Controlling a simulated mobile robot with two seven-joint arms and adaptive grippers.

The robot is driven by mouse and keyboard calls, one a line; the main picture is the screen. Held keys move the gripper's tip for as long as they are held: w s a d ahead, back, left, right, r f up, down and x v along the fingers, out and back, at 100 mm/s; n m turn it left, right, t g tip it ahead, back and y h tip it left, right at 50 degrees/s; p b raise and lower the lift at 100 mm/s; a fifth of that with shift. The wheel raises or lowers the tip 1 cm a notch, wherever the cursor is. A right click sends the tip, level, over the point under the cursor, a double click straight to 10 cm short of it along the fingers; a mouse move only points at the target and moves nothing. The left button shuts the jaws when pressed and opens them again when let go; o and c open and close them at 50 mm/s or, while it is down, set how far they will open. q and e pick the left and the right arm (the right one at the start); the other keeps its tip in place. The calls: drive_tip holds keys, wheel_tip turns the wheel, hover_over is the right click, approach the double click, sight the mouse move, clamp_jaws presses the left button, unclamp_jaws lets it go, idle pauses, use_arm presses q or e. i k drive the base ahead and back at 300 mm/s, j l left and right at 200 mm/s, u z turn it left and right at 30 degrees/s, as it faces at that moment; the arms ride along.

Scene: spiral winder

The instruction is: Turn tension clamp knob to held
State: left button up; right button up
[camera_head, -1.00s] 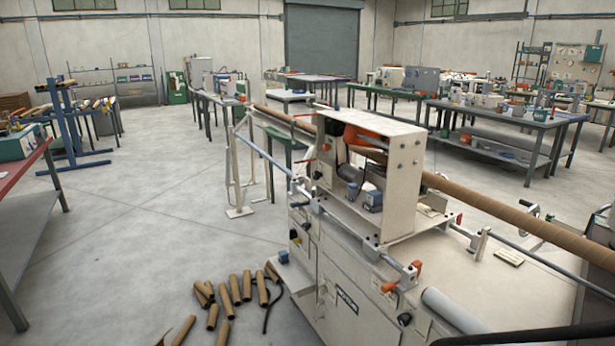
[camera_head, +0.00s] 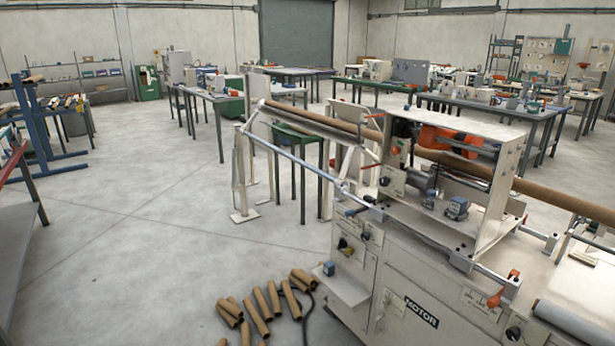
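The spiral winder (camera_head: 395,270) is a cream machine with a "MOTOR" label, standing in the lower right of the head view. A long brown tube (camera_head: 540,190) runs through its open housing (camera_head: 500,150). Its front carries several small dark knobs, among them one at the upper left (camera_head: 343,243) and one at the lower right (camera_head: 513,333). An orange-handled lever (camera_head: 496,298) sits on the right side of the front. I cannot tell which control is the tension clamp knob, nor its setting. Neither of my grippers is in view.
Several loose brown tubes (camera_head: 264,302) lie on the floor left of the winder. A white stand (camera_head: 243,185) and a long rail (camera_head: 290,157) extend behind it. A grey-topped table (camera_head: 20,220) stands at the far left. The grey floor (camera_head: 130,235) between is open.

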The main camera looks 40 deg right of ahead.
sight(383, 182)
drive_tip(key=i+z, duration=0.3)
drive_tip(key=z, duration=0.15)
drive_tip(key=i+z, duration=0.45)
drive_tip(key=i+j+z, duration=0.15)
drive_tip(key=z, duration=0.3)
